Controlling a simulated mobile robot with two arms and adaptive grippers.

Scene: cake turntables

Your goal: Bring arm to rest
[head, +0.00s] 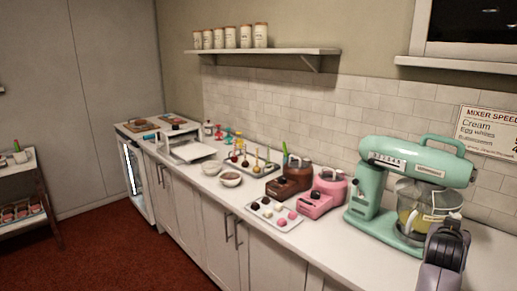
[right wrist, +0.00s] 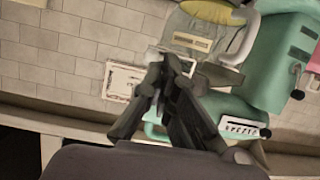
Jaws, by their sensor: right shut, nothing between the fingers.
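My right gripper (right wrist: 168,72) shows in the right wrist view, with its dark fingers together and nothing between them. Behind it in that view are the mint green stand mixer (right wrist: 222,108), its clear bowl and the tiled wall. In the head view a dark grey part of my right arm stands at the lower right corner, in front of the mixer (head: 390,185) and overlapping part of its bowl (head: 416,209). I cannot tell from these views whether it touches the mixer. My left arm and gripper are not in view.
The white counter holds a pink machine (head: 322,195), a brown machine (head: 289,181), a tray of cake pops and two small bowls. A shelf (head: 275,51) with several jars hangs above. A mixer speed sign (head: 488,132) is on the wall.

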